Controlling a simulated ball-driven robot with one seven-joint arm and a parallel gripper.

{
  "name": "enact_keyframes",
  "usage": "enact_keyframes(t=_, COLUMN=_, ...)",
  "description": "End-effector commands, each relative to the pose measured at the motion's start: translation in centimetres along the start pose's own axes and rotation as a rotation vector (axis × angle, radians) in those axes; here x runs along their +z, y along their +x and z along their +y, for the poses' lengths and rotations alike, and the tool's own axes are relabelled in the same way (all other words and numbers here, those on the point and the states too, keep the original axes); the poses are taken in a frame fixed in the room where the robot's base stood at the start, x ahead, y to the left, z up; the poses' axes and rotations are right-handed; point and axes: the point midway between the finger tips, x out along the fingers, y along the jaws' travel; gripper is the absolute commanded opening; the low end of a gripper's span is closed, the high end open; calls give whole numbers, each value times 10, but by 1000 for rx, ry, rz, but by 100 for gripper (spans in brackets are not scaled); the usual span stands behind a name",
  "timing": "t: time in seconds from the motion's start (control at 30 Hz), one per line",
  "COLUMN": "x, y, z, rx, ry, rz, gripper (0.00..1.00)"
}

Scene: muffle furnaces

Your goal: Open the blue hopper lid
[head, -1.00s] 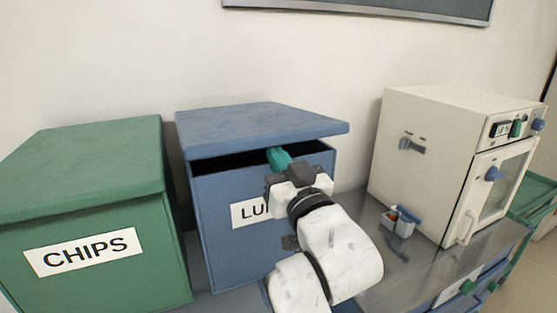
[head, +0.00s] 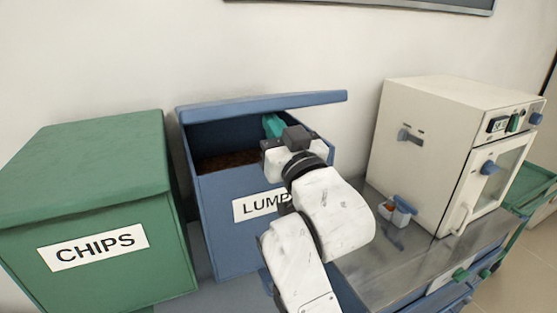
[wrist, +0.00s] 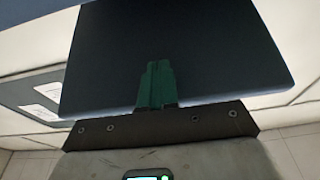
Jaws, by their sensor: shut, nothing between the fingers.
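The blue hopper (head: 228,228) stands in the middle of the head view with a label starting "LUMP", partly covered by my arm. Its blue lid (head: 262,101) is tilted up at the front, and brown material (head: 225,160) shows inside. My gripper (head: 272,126), with teal fingers, is shut and empty under the lid's front edge, over the hopper's opening. In the wrist view the fingers (wrist: 157,82) point up against the lid's dark underside (wrist: 190,50). Whether the fingertips touch the lid I cannot tell.
A green bin (head: 90,190) labelled CHIPS, its lid down, stands close to the left. A white furnace (head: 425,150) stands on a metal bench (head: 385,265) to the right, with a small container (head: 398,210) beside it. A wall is behind.

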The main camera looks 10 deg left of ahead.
Motion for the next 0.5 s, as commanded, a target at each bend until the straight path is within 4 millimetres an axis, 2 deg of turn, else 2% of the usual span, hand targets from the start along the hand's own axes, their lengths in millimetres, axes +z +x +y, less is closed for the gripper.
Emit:
enact_keyframes(t=0.27, x=-2, y=1, z=0, rx=0, ry=0, rz=2, gripper=0)
enact_keyframes(t=0.5, x=-12, y=9, z=0, rx=0, ry=-1, rz=3, gripper=0)
